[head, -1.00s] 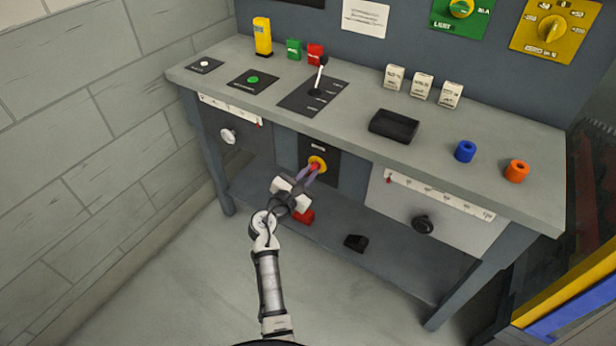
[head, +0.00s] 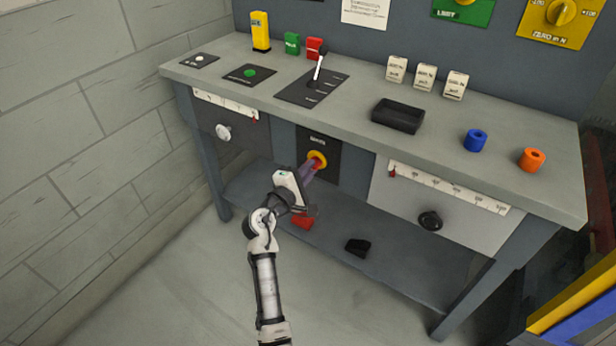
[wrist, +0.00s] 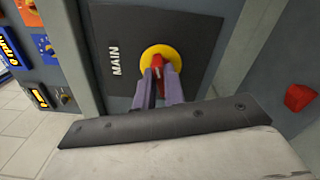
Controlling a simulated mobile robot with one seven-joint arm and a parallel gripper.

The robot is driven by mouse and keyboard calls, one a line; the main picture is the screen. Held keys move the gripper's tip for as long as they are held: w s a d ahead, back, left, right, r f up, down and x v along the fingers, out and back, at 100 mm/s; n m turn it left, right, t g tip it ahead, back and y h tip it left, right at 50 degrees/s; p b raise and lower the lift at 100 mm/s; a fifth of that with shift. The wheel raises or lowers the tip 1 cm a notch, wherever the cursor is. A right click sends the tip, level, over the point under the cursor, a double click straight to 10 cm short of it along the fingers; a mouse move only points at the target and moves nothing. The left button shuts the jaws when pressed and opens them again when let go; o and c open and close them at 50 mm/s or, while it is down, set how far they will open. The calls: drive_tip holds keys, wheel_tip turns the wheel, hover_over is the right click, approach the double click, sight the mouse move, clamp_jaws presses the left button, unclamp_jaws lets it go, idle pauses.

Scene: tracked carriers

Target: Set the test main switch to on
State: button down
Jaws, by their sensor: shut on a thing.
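The main switch is a red handle on a yellow round base (head: 318,158), set in a black plate (head: 321,143) on the front of the bench. In the wrist view its red handle (wrist: 158,66) stands on the yellow disc (wrist: 174,54), beside the label "MAIN". My gripper (head: 308,170) reaches up to the switch from the lower left. In the wrist view my gripper (wrist: 160,80) is shut on the red handle, one purple-grey finger on each side. The finger tips partly cover the handle. I cannot read any on or off mark.
The grey bench (head: 350,112) carries a black lever (head: 318,70), a black tray (head: 397,116), and blue (head: 475,140) and orange (head: 531,160) rings. Drawer-like panels with knobs flank the switch. A red block (head: 302,222) and a black block (head: 358,246) lie on the lower shelf.

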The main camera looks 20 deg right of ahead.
drive_tip(key=shift+f+m+b, duration=0.15)
drive_tip(key=shift+m+b, duration=1.05)
drive_tip(key=shift+m, duration=0.5)
drive_tip(key=c, duration=1.5)
unclamp_jaws()
drive_tip(key=shift+s, duration=0.1)
drive_tip(key=v, duration=1.3)
drive_tip(key=shift+s+a, duration=0.2)
drive_tip(key=shift+a, duration=0.1)
